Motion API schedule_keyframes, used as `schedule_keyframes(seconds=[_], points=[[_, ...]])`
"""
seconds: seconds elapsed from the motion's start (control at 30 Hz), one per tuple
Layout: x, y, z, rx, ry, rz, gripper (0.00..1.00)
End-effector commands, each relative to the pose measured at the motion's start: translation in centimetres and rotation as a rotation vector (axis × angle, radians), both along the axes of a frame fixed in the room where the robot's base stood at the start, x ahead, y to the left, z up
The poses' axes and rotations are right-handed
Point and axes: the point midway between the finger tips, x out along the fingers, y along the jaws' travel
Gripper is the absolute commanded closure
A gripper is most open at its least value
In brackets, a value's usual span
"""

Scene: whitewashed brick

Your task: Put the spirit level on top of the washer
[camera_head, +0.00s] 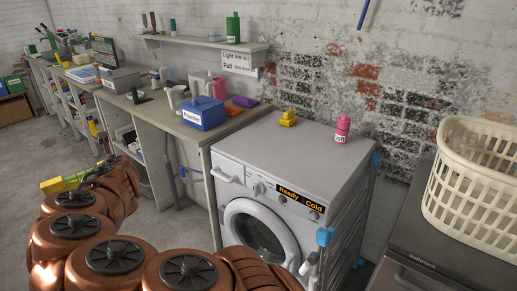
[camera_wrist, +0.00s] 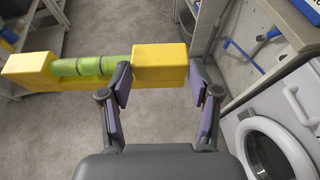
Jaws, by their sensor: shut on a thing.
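The spirit level (camera_wrist: 160,62) is a yellow bar with a green vial. In the wrist view it lies across the upper left, and my gripper (camera_wrist: 163,84) is shut on its right-hand yellow block, one finger on each side. It is held above the grey floor. In the head view the level (camera_head: 62,183) shows at the left, partly hidden by my copper-coloured arm. The washer (camera_head: 275,155) is white with a round door and a display reading "Ready Cold". It stands right of the level, and its door also shows in the wrist view (camera_wrist: 262,125).
On the washer's top stand a small yellow object (camera_head: 288,119) at the back and a pink "Soft" bottle (camera_head: 342,130) at the back right; its middle and front are clear. A workbench (camera_head: 185,128) with a blue "Powder" box (camera_head: 204,114) adjoins left. A cream basket (camera_head: 470,190) stands right.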

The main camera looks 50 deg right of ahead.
Motion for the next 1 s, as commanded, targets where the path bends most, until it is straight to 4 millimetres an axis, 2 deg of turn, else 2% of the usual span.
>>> schedule_keyframes(seconds=[0.03, 0.27, 0.47, 0.6, 0.8, 1.0], points=[[-0.2, -1.8, -1.3, 0.002, 0.000, -0.059, 0.78], [-2.9, -11.8, -3.2, 0.004, -0.001, -0.397, 0.78], [-7.0, -20.1, -4.5, 0.007, -0.001, -0.679, 0.78], [-10.7, -25.3, -5.2, 0.007, -0.001, -0.868, 0.78], [-16.5, -31.6, -6.3, 0.006, -0.001, -1.118, 0.78], [-21.3, -35.6, -6.9, 0.004, -0.002, -1.299, 0.78]])
